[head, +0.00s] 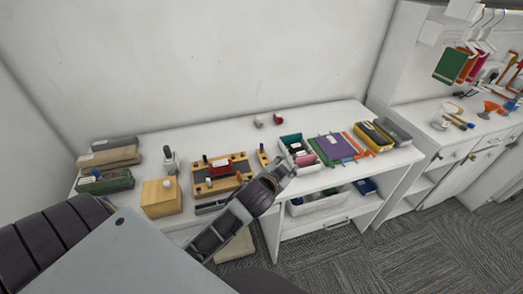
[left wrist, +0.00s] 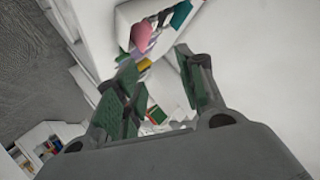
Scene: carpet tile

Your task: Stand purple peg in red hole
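A wooden board (head: 199,187) with dark fittings and a red block (head: 220,167) stands on the white table, left of my left gripper. A narrow wooden piece (head: 263,160) with a dark top stands right of the board. I cannot make out a red hole. My left gripper (head: 284,174) is above the table's front; in the left wrist view its green-padded fingers (left wrist: 156,80) are apart with nothing between them. My right gripper is not in view.
A wooden block (head: 160,198) and a green tray (head: 104,182) are at the left. A white bin of coloured items (head: 298,150), a purple folder (head: 334,148) and a yellow box (head: 373,137) are at the right. The table's back strip is mostly clear.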

